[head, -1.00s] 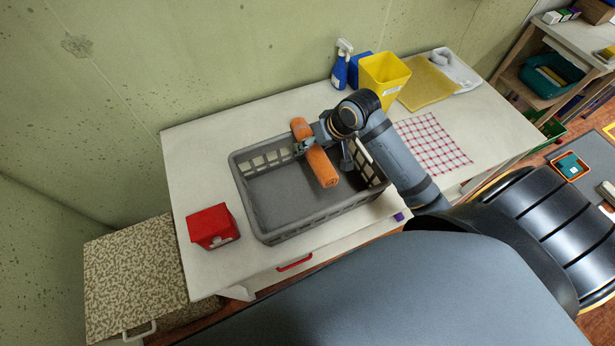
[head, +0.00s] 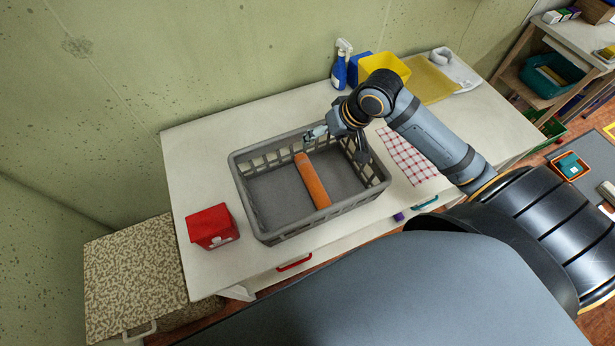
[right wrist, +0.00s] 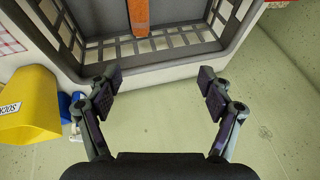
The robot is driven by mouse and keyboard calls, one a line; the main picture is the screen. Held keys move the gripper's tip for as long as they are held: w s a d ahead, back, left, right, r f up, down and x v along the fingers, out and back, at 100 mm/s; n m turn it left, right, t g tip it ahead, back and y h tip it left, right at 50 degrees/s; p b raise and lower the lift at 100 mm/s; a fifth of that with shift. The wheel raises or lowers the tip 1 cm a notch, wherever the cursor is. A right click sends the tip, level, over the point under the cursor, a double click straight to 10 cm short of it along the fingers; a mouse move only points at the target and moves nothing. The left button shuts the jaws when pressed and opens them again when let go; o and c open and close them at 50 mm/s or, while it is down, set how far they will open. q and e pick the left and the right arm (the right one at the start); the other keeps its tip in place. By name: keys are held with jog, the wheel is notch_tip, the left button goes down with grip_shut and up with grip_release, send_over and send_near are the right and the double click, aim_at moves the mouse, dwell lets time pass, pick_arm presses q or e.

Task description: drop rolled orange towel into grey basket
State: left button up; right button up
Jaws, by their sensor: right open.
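The rolled orange towel (head: 312,181) lies on the floor of the grey basket (head: 251,202), lengthwise from back to front near the basket's middle. The end of the towel also shows in the right wrist view (right wrist: 139,18), inside the basket (right wrist: 180,70). My right gripper (head: 338,143) is above the basket's back right part, apart from the towel. In the right wrist view its fingers (right wrist: 161,85) are spread wide with nothing between them. My left gripper is not in view.
A red box (head: 212,226) stands left of the basket on the white table (head: 190,165). A blue spray bottle (head: 340,68), a yellow bin (head: 385,68) and a yellow cloth (head: 430,82) are at the back. A checkered cloth (head: 408,160) lies right of the basket, partly behind my arm.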

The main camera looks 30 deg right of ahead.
jog(key=shift+s+r, duration=0.3)
jog(key=shift+r, duration=0.3)
dwell(0.4)
